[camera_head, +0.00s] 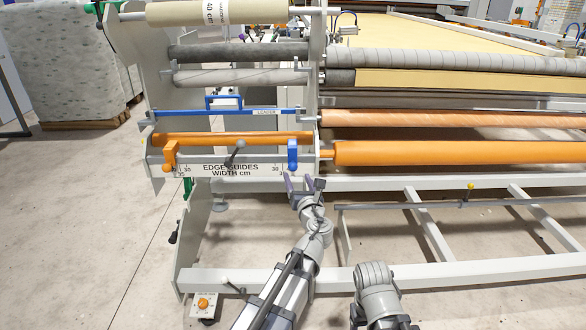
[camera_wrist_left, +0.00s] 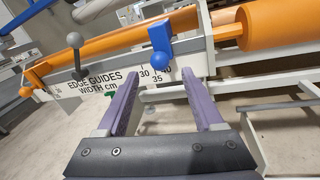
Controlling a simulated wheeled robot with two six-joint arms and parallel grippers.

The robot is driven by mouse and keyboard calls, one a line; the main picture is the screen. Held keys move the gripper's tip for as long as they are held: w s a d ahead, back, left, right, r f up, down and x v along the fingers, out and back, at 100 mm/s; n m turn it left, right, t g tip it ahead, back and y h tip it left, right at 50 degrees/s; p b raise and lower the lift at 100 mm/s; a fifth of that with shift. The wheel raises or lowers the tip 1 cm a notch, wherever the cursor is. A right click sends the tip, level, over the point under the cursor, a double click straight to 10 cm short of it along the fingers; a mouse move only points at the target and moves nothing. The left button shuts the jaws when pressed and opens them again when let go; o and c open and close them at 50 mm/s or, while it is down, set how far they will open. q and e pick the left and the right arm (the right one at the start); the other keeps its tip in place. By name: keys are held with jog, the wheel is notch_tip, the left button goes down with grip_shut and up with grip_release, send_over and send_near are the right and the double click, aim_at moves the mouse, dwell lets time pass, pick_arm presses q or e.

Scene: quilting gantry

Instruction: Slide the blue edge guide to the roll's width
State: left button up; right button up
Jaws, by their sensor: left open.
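The blue edge guide (camera_head: 293,154) sits at the right part of the scale rail (camera_head: 232,170), which is marked "EDGE GUIDES WIDTH cm". In the left wrist view the blue guide (camera_wrist_left: 160,45) hangs near the marks 30, 35 and 40, just beyond my fingertips. The orange guide (camera_head: 170,155) is at the rail's left end. The roll (camera_head: 205,12) at the top carries a label that seems to read "40 cm", partly cut off. My left gripper (camera_head: 303,184) is open and empty, just below the blue guide and apart from it. My right gripper is out of view.
A lever with a grey knob (camera_head: 239,146) stands between the two guides. An orange roller (camera_head: 450,153) and a white frame beam (camera_head: 450,183) run to the right. A blue "LEADER" bar (camera_head: 225,112) lies above the rail.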

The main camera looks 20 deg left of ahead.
aim_at(294, 170)
pick_arm(q)
jog(key=x, duration=0.7)
jog(key=shift+w+a, duration=0.1)
jog(key=shift+w, duration=0.05)
jog(key=shift+c, duration=0.2)
grip_shut()
dwell(1.0)
